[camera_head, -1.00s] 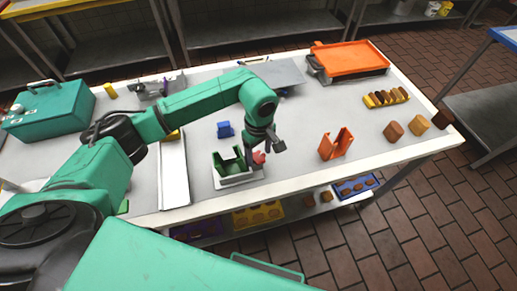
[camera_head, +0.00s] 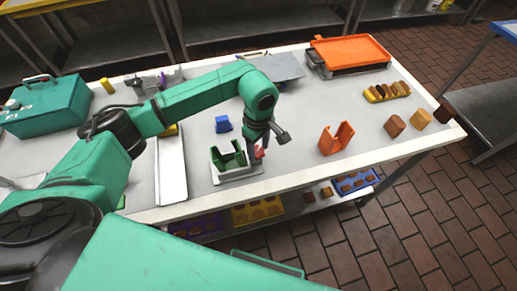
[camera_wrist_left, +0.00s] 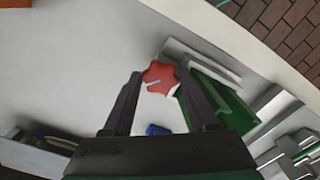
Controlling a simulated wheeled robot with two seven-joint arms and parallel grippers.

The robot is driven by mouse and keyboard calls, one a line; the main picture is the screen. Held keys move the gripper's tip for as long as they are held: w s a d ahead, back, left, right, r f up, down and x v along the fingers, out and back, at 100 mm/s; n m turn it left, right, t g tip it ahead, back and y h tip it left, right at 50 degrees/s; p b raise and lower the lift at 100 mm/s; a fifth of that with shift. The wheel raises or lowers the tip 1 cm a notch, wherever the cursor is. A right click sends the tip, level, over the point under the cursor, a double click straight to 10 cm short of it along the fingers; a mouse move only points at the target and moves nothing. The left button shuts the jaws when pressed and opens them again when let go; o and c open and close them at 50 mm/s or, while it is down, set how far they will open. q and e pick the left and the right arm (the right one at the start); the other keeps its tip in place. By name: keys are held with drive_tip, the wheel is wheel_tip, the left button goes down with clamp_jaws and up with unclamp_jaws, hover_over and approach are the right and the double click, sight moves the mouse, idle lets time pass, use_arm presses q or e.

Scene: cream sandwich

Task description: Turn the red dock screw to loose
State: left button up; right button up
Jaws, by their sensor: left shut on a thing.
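The red dock screw (camera_wrist_left: 160,78) is a lobed knob with a pale line on its top. In the left wrist view it sits between the fingertips of my left gripper (camera_wrist_left: 158,80), which is shut on it. In the head view the screw (camera_head: 260,152) is mostly hidden behind the gripper (camera_head: 257,150). The screw is beside a green holder (camera_head: 229,158) on a pale grey dock base (camera_head: 238,178). The holder also shows in the left wrist view (camera_wrist_left: 222,100). My right gripper does not show.
A blue block (camera_head: 222,124) lies behind the dock. An orange holder (camera_head: 336,138) stands to its right, with brown blocks (camera_head: 394,125) farther right. A long white tray (camera_head: 172,170) lies to the left. The table's front edge is close to the dock.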

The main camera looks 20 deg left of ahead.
use_arm(q)
drive_tip(key=n+b, duration=0.1)
drive_tip(key=n, duration=0.1)
drive_tip(key=n+b, duration=0.2)
drive_tip(key=shift+w+f, duration=0.15)
drive_tip(key=shift+w, duration=0.05)
drive_tip(key=shift+r+n+b, duration=0.2)
drive_tip(key=shift+n+b, duration=1.1)
drive_tip(key=shift+n, duration=0.3)
drive_tip(key=shift+r, duration=0.1)
drive_tip(key=o, duration=1.1)
